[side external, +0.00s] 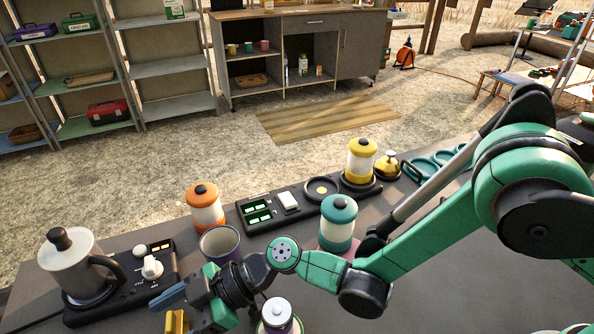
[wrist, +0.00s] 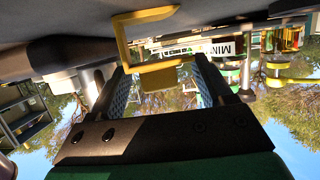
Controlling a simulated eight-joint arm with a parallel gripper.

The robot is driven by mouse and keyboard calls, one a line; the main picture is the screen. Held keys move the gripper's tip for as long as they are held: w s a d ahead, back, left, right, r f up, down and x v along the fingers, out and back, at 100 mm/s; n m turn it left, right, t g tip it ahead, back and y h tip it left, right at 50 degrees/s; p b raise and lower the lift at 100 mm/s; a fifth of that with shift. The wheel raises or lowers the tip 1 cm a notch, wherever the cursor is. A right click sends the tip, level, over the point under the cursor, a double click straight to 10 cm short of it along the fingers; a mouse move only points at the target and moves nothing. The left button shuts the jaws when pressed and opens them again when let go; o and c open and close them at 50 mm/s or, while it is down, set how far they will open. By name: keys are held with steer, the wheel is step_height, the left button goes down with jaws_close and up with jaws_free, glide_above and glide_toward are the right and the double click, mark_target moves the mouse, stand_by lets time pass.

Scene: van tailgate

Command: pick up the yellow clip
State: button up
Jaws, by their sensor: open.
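The yellow clip (side external: 177,321) shows at the bottom edge of the side external view, low beside my gripper and partly cut off by the frame. In the wrist view the yellow clip (wrist: 122,42) is a bent, bracket-like shape against the dark surface, with a flat end between my fingers. My gripper (wrist: 160,72) is open, with one blue-padded finger on each side of that flat end. Whether either finger touches the clip cannot be told. In the side external view my gripper (side external: 188,306) is low over the near table edge, its fingers partly out of frame.
A moka pot (side external: 75,262) stands on a black knob panel (side external: 125,296) to the left. A purple mug (side external: 220,243) and an orange-lidded jar (side external: 205,207) stand behind my gripper. A white-lidded jar (side external: 277,312) is close to its right. A teal-lidded jar (side external: 338,222) stands further right.

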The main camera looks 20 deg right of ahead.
jaws_close()
stand_by(0.3)
